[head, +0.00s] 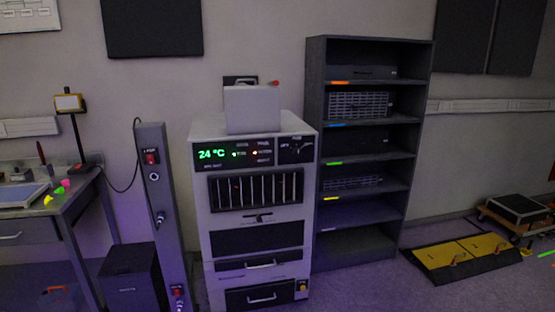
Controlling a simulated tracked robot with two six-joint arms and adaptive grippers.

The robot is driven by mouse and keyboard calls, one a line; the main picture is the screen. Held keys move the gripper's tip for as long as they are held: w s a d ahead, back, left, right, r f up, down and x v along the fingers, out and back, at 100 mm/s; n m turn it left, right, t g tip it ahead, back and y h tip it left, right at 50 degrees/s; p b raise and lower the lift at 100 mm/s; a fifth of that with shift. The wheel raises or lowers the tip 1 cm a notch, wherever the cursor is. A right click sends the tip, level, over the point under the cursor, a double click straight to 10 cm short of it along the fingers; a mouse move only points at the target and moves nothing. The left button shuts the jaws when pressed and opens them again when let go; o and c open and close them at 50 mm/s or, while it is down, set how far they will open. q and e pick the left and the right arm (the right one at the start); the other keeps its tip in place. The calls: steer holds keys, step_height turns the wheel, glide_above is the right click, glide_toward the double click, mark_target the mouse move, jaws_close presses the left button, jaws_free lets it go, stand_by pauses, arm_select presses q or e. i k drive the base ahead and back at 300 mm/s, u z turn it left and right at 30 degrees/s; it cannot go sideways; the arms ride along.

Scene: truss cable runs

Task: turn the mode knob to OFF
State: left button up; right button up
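A white cabinet (203,225) stands at the centre of the head view. Its dark control panel (222,155) shows a green 24 °C readout and small indicator lights. A dark knob (296,149) sits at the right end of this panel, with small lettering around it that is too small to read fully. Which mark the knob points to cannot be told. Neither of my grippers shows in this view.
A grey post (163,220) with a red switch stands just left of the cabinet. A dark shelf rack (312,95) stands close on its right. A workbench (75,190) is at the far left. A yellow-black ramp (465,253) lies on the floor at right.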

mark_target(297, 153)
steer(key=z, duration=0.15)
steer(key=i, duration=0.55)
steer(key=u, duration=0.15)
steer(key=k, duration=0.55)
steer(key=z, duration=0.45)
steer(key=i, duration=0.8)
steer(key=z, duration=0.5)
steer(key=i, duration=0.95)
steer(key=u, duration=0.5)
steer(key=i, duration=0.5)
steer(key=u, duration=0.45)
